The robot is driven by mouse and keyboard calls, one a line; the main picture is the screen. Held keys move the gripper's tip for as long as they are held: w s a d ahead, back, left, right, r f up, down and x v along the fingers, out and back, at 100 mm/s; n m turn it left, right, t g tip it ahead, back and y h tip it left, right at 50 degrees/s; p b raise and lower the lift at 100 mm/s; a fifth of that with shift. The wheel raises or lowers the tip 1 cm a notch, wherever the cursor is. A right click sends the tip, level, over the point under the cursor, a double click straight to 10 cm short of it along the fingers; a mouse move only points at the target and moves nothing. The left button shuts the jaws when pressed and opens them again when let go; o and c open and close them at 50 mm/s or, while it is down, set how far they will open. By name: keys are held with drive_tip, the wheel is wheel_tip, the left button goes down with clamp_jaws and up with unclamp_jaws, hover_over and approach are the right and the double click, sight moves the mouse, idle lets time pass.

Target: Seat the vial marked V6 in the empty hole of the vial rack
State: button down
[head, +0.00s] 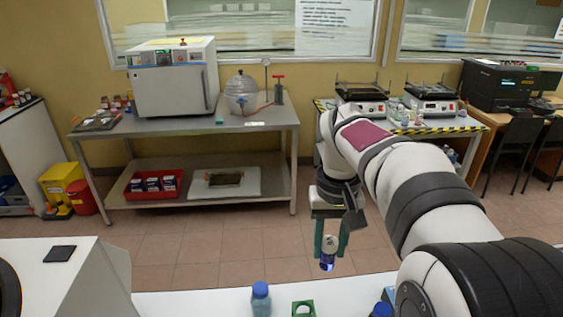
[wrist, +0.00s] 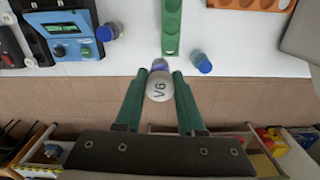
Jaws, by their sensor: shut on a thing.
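My gripper (head: 331,250) hangs over the floor just beyond the far edge of the white bench. Its green fingers are shut on the vial V6 (head: 328,256), which has a blue body in the head view. In the wrist view, my gripper (wrist: 163,78) holds the vial V6 (wrist: 159,88) by its sides, its pale round top marked "V6" facing the camera. A green rack (wrist: 171,47) with round holes lies on the bench beyond the fingertips, apart from the vial. Only its end (head: 303,308) shows in the head view. I cannot tell which hole is empty.
A blue-capped bottle (wrist: 201,62) stands close beside the rack; another (wrist: 107,32) stands near a blue instrument (wrist: 68,40). An orange holder (wrist: 250,4) lies at the wrist view's top right. A steel table (head: 250,125) stands behind, across open floor.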

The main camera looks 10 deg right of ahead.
drive_tip(key=w+d+f+m, duration=0.2)
drive_tip(key=w+d, duration=0.1)
drive_tip(key=d, duration=0.4)
drive_tip(key=w+d+f+m, duration=0.2)
drive_tip(key=w+d+f, duration=0.1)
drive_tip(key=d, duration=0.5)
drive_tip(key=w+d+f+m, duration=0.2)
drive_tip(key=d, duration=0.5)
drive_tip(key=shift+s+d+f+m, duration=0.85)
drive_tip(key=shift+s+d+f, duration=0.6)
drive_tip(key=shift+d+f, duration=1.45)
drive_tip(key=shift+s+d+f+m, duration=0.8)
drive_tip(key=shift+s+d+f, duration=0.95)
drive_tip(key=shift+d, duration=2)
drive_tip(key=shift+s+d+f+m, duration=0.85)
drive_tip(key=shift+s+d+f, duration=0.35)
drive_tip(key=shift+d+f, duration=1.85)
drive_tip(key=shift+d, duration=0.25)
drive_tip(key=shift+f, duration=0.45)
drive_tip(key=shift+f, duration=0.45)
